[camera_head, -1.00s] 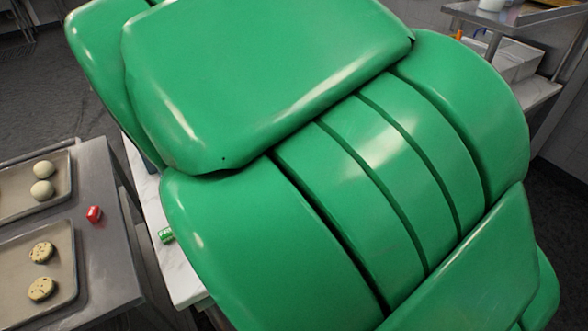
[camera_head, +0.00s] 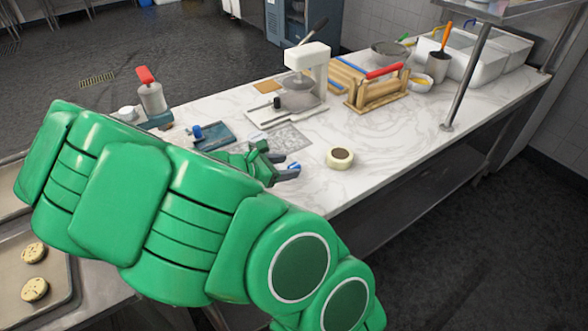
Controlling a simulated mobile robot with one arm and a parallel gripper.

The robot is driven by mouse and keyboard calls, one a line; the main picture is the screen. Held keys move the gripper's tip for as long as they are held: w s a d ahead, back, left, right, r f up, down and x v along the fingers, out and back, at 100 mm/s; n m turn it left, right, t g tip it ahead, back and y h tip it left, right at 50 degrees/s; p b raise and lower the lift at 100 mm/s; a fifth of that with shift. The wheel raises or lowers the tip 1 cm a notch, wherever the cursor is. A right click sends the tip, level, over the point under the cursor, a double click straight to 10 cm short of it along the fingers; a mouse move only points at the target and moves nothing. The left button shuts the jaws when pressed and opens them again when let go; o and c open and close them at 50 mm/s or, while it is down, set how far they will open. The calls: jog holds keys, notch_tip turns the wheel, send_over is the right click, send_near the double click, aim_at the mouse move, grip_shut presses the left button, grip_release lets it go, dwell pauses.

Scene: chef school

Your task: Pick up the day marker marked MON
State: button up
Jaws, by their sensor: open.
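My gripper (camera_head: 288,171) is open over the near edge of the marble counter, partly hidden by my green arm. A small blue piece (camera_head: 294,165) shows at its dark fingers. It may be a day marker, but it is too small to read, and I cannot tell whether the fingers touch it. No MON lettering is legible in this view.
The marble counter (camera_head: 392,142) holds a tape roll (camera_head: 340,158) right of my gripper, a blue scale-like plate (camera_head: 214,137), a white mixer-like device (camera_head: 307,65) and a wooden rack (camera_head: 377,92). A shelf post (camera_head: 467,80) stands at right. Cookie trays (camera_head: 60,262) lie at lower left.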

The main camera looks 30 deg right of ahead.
aim_at(295, 165)
jog(key=shift+w+a+f+n+t, duration=0.2)
jog(key=shift+w+f+n+t, duration=0.3)
jog(key=shift+w+f+n, duration=0.5)
jog(key=shift+x, duration=3.85)
jog(key=shift+r, duration=0.1)
jog(key=c, duration=1)
